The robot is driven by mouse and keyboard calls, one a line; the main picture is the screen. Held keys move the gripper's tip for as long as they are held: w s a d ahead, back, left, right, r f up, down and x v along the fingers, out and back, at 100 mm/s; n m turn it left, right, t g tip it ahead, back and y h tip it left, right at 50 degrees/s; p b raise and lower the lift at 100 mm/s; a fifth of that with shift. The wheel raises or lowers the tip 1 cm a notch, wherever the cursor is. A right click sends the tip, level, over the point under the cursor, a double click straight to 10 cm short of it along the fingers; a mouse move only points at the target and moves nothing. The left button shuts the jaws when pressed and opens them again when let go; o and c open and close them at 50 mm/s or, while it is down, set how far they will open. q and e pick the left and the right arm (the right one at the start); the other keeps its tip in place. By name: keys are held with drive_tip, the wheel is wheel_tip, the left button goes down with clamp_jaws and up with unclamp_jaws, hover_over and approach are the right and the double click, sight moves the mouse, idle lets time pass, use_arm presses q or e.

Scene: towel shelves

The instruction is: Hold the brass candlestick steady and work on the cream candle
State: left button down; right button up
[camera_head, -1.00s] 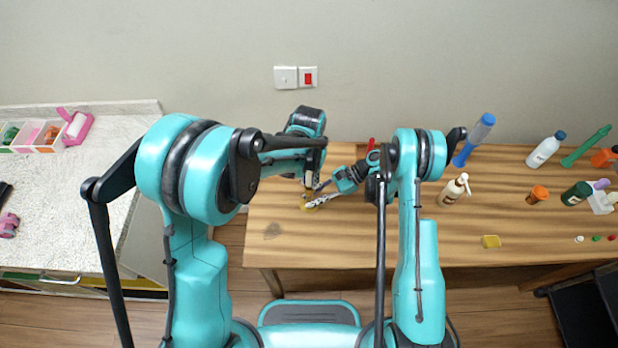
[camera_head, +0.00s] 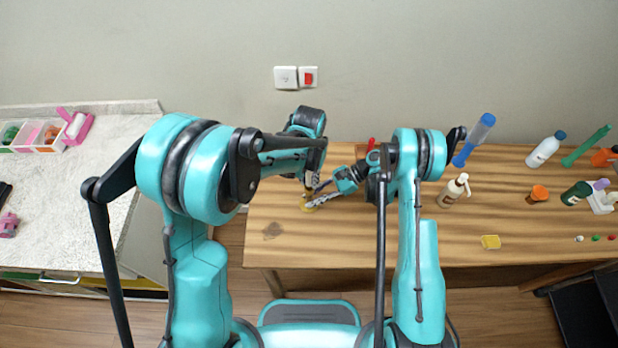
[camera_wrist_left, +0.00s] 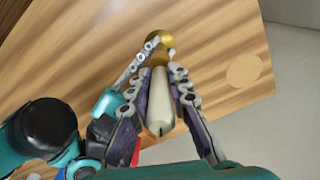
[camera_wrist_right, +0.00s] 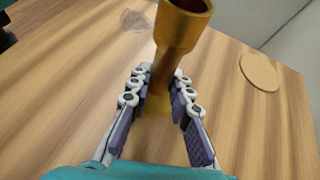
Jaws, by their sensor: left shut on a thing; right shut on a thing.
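The brass candlestick (camera_wrist_right: 175,45) stands upright on the wooden table, its round foot partly hidden between the fingers in the right wrist view. My right gripper (camera_wrist_right: 160,92) is shut on its stem, below the wider cup. The cream candle (camera_wrist_left: 159,100) is in the left wrist view, its wick end towards the camera. My left gripper (camera_wrist_left: 162,75) is shut on the candle, above the candlestick (camera_wrist_left: 160,38). The candle's lower end lines up with the cup there; I cannot tell whether it is seated. The candle is not visible in the right wrist view.
A round pale disc (camera_wrist_right: 260,72) lies on the table near the grippers. The table front between sponge and grippers is clear.

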use_arm(q)
drive_tip(key=shift+f, duration=0.8)
drive_tip(key=c, duration=1.3)
unclamp_jaws()
drive_tip(key=shift+c, duration=0.2)
wheel_tip(320, 180, up, 12)
use_arm(e)
drive_tip(key=o, duration=1)
drive_tip(key=shift+c, duration=0.2)
